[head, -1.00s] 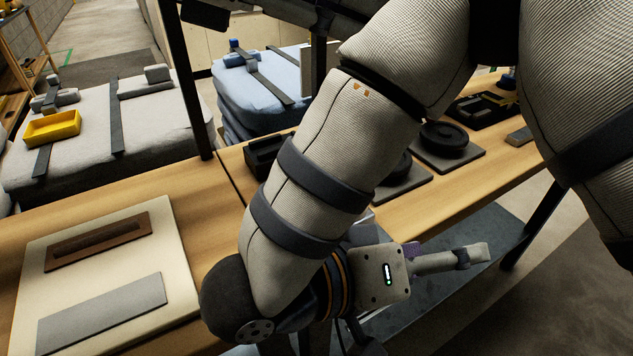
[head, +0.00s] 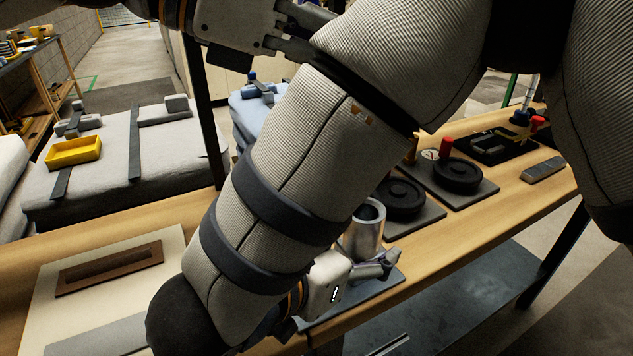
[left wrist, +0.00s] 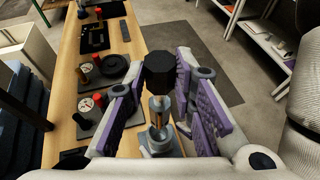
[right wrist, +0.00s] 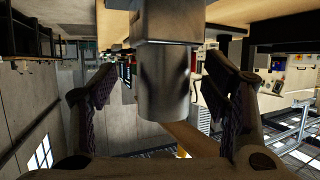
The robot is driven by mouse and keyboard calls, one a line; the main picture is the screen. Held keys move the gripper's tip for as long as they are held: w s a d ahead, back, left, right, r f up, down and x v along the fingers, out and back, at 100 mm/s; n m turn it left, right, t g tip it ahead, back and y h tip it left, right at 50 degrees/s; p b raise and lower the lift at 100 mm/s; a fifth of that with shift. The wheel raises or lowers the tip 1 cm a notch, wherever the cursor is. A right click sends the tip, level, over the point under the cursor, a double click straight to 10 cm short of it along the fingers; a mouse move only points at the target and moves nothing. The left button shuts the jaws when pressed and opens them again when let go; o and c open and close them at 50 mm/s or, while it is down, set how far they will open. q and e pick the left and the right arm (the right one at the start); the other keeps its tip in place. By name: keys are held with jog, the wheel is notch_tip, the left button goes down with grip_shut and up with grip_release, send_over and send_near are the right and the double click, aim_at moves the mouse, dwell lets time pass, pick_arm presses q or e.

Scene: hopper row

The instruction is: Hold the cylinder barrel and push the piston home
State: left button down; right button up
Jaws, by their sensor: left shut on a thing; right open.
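The silver hollow cylinder barrel (head: 366,228) stands upright on a grey-blue plate, partly behind my right arm. My right gripper (head: 372,266) is low beside it. In the right wrist view the barrel (right wrist: 165,85) lies between my right gripper's open fingers, with a gap on each side. My left gripper (left wrist: 165,90) is shut on the piston, whose black faceted knob (left wrist: 160,72) and metal rod (left wrist: 158,103) show between its fingers. In the head view my left gripper (head: 295,28) is at the top, and its fingertips and the piston are hidden behind my right arm.
Black round fixtures (head: 456,174) on dark plates stand along the wooden bench to the right of the barrel. A black tray (head: 490,146) is farther back. A pale board (head: 165,258) with a brown slotted block lies at left. A yellow bin (head: 73,151) sits beyond the bench.

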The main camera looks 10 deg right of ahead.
jog(key=x, duration=0.6)
jog(key=shift+d, duration=0.1)
grip_shut()
